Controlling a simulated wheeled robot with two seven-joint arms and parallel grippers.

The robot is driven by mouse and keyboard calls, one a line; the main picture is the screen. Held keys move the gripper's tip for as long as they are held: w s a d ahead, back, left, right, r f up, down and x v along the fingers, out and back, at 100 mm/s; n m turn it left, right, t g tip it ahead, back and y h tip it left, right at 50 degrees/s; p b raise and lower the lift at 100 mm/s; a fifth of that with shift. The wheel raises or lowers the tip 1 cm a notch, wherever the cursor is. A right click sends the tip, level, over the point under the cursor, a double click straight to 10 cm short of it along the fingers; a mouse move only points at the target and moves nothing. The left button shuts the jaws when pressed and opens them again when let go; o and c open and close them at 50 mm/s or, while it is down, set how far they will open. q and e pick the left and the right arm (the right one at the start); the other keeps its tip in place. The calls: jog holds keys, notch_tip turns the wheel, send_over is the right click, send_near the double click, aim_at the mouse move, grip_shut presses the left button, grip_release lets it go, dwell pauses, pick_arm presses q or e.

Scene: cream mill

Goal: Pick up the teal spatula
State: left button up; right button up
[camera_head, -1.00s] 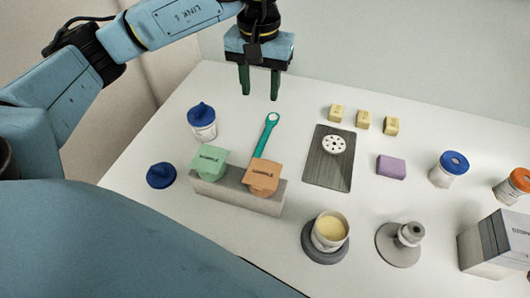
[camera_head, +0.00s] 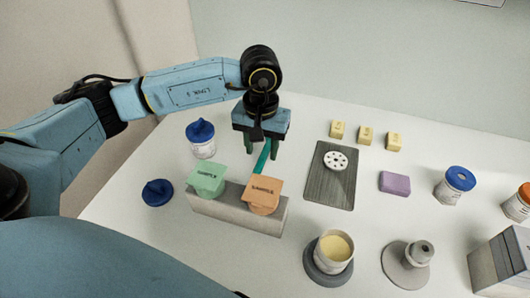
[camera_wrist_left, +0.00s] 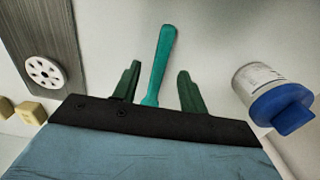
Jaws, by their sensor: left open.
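The teal spatula (camera_head: 263,158) lies on the white table behind the grey block, partly hidden by my gripper and the orange sample piece in the head view. In the left wrist view the teal spatula (camera_wrist_left: 160,62) runs between the two fingers, with a gap on each side. My left gripper (camera_head: 261,150) is open and empty, pointing down over the spatula's far end; its dark green fingers also show in the left wrist view (camera_wrist_left: 157,85). I cannot tell its exact height above the table. My right gripper is not in view.
A grey block (camera_head: 236,212) holds green (camera_head: 208,178) and orange (camera_head: 263,193) pieces. A blue-lidded jar (camera_head: 202,143) stands left of the gripper. A dark board (camera_head: 328,190) with a white perforated disc lies right. A cream-filled cup (camera_head: 334,250) stands in front.

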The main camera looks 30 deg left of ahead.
pick_arm(q)
notch_tip(320, 180, down, 2)
jog(key=shift+f, duration=0.25)
grip_shut()
